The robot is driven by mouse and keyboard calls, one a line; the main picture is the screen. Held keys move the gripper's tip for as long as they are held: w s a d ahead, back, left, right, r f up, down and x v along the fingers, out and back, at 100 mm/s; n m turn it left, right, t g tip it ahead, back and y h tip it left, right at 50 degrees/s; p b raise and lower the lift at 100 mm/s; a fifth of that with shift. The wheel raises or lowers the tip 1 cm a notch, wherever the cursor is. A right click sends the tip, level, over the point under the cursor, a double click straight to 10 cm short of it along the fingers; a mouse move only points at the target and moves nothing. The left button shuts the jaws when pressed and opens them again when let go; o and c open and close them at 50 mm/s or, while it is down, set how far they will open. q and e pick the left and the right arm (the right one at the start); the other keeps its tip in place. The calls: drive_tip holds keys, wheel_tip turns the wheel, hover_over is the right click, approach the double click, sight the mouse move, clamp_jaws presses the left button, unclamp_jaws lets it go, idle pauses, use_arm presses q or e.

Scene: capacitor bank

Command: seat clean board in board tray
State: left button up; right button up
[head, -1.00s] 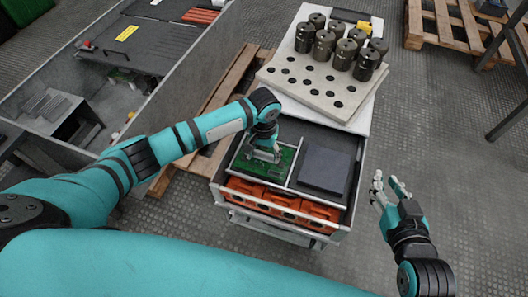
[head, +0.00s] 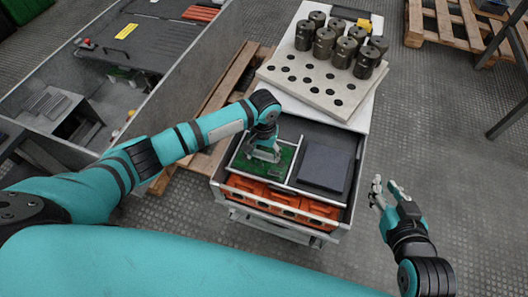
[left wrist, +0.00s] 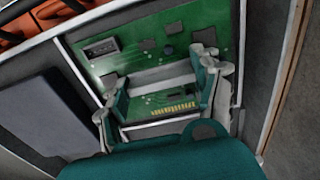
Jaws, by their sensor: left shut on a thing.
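A green circuit board (head: 286,160) lies in the left compartment of the open drawer, inside a pale-rimmed board tray (left wrist: 84,74). In the left wrist view the board (left wrist: 143,38) shows dark chips and a row of gold contacts, and looks flat. My left gripper (head: 264,154) is over the board from above. In the left wrist view its fingers (left wrist: 160,78) are shut on the board, with a grey bar across between them. The fingers hide part of the board, and I cannot tell whether it is fully down. My right gripper (head: 385,190) is open and empty, right of the drawer.
A dark flat block (head: 324,167) fills the compartment to the right of the board. Orange cases (head: 280,200) sit in the front row. Behind the drawer, a holed plate (head: 310,85) carries several dark cylinders (head: 325,45). A grey-walled cabinet (head: 175,85) stands at the left.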

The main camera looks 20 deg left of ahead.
drive_tip(key=shift+s+d+f+g, duration=0.2)
drive_tip(key=shift+s+f+g, duration=0.15)
drive_tip(key=shift+f+g, duration=0.1)
idle(1.6)
use_arm(q)
drive_tip(key=o, duration=1.4)
drive_tip(key=shift+c, duration=0.2)
